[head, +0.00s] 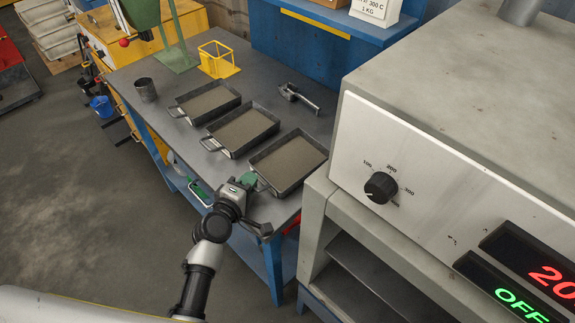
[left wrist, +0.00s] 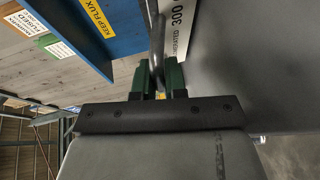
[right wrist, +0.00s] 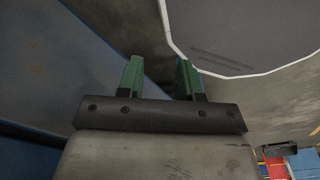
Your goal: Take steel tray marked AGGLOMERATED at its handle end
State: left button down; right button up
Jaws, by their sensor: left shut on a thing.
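Three dark steel trays filled with grey-brown grains lie in a row on the workbench: the nearest tray (head: 306,178), the middle tray (head: 256,142) and the far tray (head: 218,113). My left gripper (head: 249,179) is at the handle of the nearest tray. In the left wrist view its green fingers (left wrist: 158,80) are shut on that metal handle. My right gripper (right wrist: 158,78) is open and empty in the right wrist view, outside the head view.
The grey oven (head: 440,110) stands close on the right of the nearest tray. A blue shelf (head: 320,35) runs behind.

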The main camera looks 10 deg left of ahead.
pick_arm(q)
jog(key=shift+w+r, duration=0.15)
dwell(0.3)
jog(key=shift+r, duration=0.1)
